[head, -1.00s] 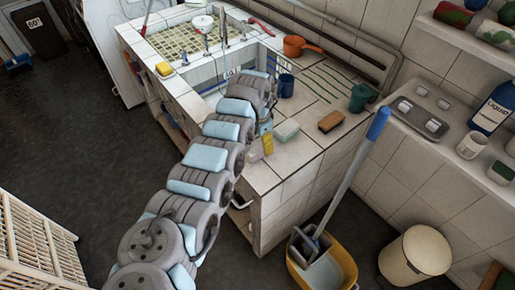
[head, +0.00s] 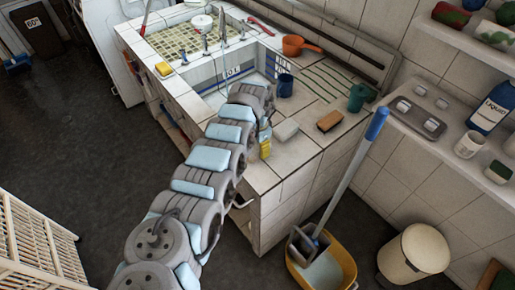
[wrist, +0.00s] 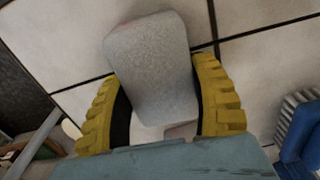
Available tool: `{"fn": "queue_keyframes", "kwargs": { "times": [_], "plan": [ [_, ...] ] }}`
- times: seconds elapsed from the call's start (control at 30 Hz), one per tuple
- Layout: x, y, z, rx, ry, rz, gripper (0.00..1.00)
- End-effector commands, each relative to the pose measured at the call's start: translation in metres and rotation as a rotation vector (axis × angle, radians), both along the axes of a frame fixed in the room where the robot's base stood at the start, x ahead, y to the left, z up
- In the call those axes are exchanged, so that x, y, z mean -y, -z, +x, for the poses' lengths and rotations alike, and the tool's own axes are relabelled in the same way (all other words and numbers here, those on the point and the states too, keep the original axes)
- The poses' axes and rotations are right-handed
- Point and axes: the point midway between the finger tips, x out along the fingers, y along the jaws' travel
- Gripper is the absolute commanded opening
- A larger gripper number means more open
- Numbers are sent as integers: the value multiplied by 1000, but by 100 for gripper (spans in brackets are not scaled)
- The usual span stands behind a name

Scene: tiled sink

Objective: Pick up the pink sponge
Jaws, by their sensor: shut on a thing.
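My gripper (wrist: 157,72) has its two yellow fingers closed on either side of a pale, greyish block with rounded edges. I take this block to be the pink sponge (wrist: 150,62), though its colour looks washed out here. White tiles with dark joints lie behind it. In the head view my gripper (head: 265,146) is at the near edge of the tiled counter, partly behind my arm. I cannot make out the held sponge in that view, nor how high it is above the tiles.
A pale sponge (head: 286,130) and a brown-orange sponge (head: 330,121) lie to the right on the counter (head: 300,155). A blue cup (head: 285,86), green cup (head: 358,97) and orange pot (head: 299,46) stand further back. A mop handle (head: 352,170) leans at the right.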

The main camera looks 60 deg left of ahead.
Motion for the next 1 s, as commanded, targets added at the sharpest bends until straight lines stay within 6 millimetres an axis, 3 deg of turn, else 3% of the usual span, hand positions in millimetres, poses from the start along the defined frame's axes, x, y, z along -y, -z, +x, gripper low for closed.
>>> {"fn": "queue_keyframes", "kwargs": {
  "times": [0.4,0.8,1.0],
  "plan": [
    [-3,-40,-9,3,-2,4,42],
    [-7,-89,-51,3,-3,4,42],
    [-10,-101,-80,1,-5,0,42]
  ]
}}
